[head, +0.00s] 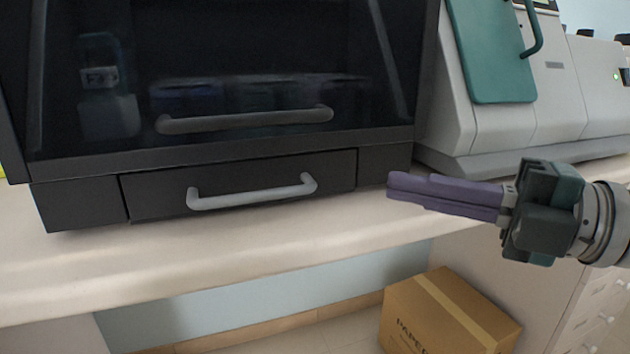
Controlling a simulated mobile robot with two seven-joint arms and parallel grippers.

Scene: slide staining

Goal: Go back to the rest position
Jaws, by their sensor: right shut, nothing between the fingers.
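My right gripper (392,187) comes in from the right in the head view. Its purple fingers lie together, shut and empty, pointing left above the front edge of the counter. The fingertips are a little to the right of the grey handle (252,195) of the black machine's lower drawer (150,197) and apart from it. The drawer looks closed. My left gripper does not show.
The black machine (60,170) with a dark glass front and its own bar handle (245,121) stands on the pale counter (130,260). A white and teal machine (510,130) stands to the right. A cardboard box (440,310) sits on the floor below.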

